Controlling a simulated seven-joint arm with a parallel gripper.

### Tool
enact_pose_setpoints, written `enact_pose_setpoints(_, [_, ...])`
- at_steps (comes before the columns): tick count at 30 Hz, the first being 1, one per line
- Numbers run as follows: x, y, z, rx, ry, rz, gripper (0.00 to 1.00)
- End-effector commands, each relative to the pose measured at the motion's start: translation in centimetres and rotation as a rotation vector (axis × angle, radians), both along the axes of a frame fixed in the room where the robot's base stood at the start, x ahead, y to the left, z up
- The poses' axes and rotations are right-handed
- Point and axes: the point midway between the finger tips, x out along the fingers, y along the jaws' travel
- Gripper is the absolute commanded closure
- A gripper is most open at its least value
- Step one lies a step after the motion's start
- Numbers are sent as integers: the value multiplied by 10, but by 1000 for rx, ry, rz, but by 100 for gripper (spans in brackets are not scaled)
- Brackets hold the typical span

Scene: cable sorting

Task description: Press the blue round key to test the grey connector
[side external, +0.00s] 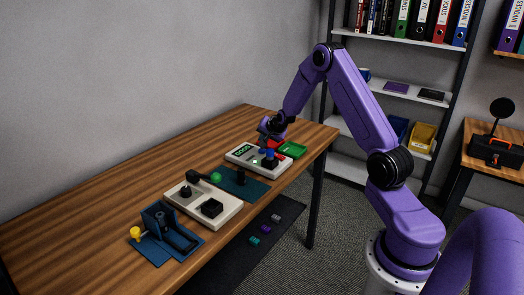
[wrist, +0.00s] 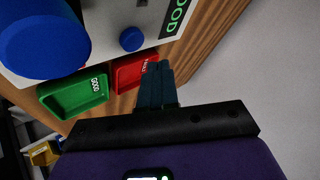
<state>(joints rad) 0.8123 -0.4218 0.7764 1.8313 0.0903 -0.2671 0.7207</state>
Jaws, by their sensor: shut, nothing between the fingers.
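The pale tester box (side external: 240,158) stands on the table with a lit green display (side external: 243,149); in the wrist view the display (wrist: 176,15) reads "GOOD". A small blue round key (wrist: 131,39) sits on the box's face beside the display. A larger blue cylinder (wrist: 40,42) stands up close to the camera; a blue part (side external: 269,153) also shows on the box in the side view. My gripper (wrist: 161,70) is shut and empty, above the far end of the tester, its tips apart from the small key in the picture. I cannot pick out the grey connector with certainty.
A green tray (wrist: 75,96) marked "GOOD" and a red tray (wrist: 133,72) lie beside the tester. A pale device with a black lever (side external: 203,203), a teal mat (side external: 243,184) and a blue fixture (side external: 168,238) stand nearer. The table's left side is clear.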

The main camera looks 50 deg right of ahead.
Motion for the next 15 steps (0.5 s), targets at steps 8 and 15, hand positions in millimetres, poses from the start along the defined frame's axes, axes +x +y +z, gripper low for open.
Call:
enact_pose_setpoints(8, [0, 0, 24, 0, -1, -1, 100])
enact_pose_setpoints(15, [-1, 0, 33, 0, 1, -1, 100])
